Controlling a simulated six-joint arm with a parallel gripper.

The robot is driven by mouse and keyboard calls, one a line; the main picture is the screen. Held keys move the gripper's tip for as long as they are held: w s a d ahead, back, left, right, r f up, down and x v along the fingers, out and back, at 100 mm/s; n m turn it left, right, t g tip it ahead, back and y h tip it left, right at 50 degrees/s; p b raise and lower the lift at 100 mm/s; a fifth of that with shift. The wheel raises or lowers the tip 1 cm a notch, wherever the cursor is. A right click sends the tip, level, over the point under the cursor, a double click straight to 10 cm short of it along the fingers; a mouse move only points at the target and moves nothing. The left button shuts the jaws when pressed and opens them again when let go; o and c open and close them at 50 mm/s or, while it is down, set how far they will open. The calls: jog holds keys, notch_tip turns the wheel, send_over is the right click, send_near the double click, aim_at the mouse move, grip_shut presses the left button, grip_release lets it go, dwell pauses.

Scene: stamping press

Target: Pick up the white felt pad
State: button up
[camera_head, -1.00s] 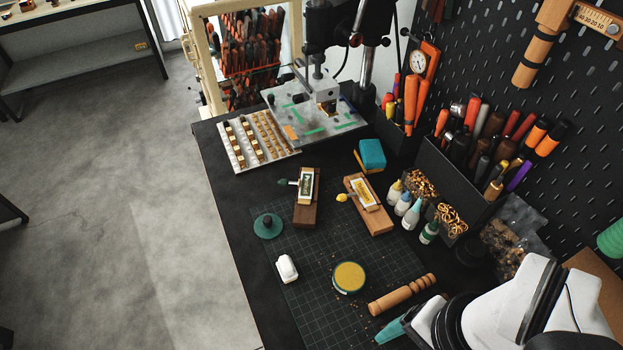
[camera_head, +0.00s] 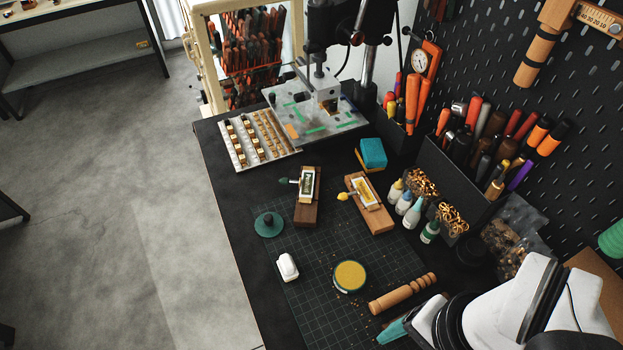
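The white felt pad (camera_head: 287,267) is a small white block with rounded edges. It lies at the left edge of the dark gridded cutting mat (camera_head: 325,300), on the black bench. My gripper (camera_head: 394,330) shows only in part at the bottom right, as a teal tip in front of my white and black arm. It is apart from the pad, well to its right and a little nearer the bottom of the picture. Its opening cannot be made out, and nothing held shows.
A green disc with a dark knob (camera_head: 268,224) stands above the pad. Two wooden blocks (camera_head: 307,213) (camera_head: 378,219) and small bottles (camera_head: 411,211) stand farther back.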

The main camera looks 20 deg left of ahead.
jog(key=w+a+n, duration=0.4)
jog(key=w, duration=0.2)
jog(key=n+t, duration=0.1)
jog(key=n, duration=1)
send_near(287, 261)
jog(key=shift+h, duration=0.4)
jog(key=f, duration=0.3)
jog(key=a+f, duration=0.1)
jog(key=f, duration=0.6)
jog(key=shift+w+a+f, duration=0.1)
jog(key=shift+w+a, duration=0.2)
jog(key=shift+a, duration=0.05)
grip_shut()
